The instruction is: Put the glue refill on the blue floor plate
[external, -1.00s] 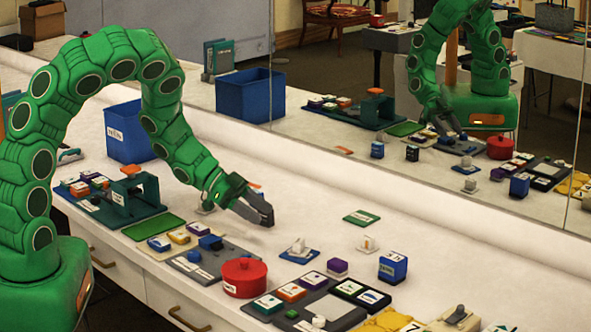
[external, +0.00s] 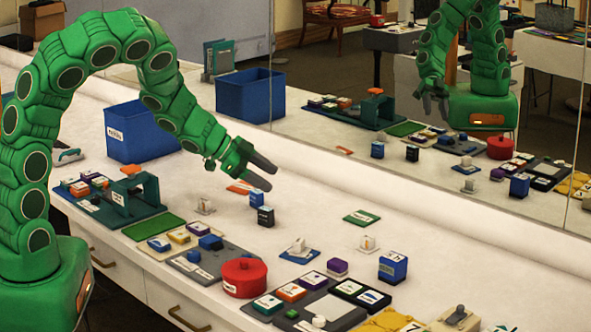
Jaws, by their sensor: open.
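My gripper (external: 264,172) is open and empty above the back middle of the counter, over a blue block (external: 257,198) and a black labelled block (external: 265,217). A thin blue plate (external: 284,257) lies flat in the middle of the counter, to the right of and nearer than these blocks. A small whitish object (external: 298,245) stands on it. I cannot read the labels, so I cannot tell which item is the glue refill.
An orange plate (external: 238,188) and a green plate (external: 361,217) lie flat nearby. A red round container (external: 244,280), a blue cube (external: 392,267) and block trays crowd the front edge. A blue bin (external: 133,133) stands behind. A mirror runs along the back.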

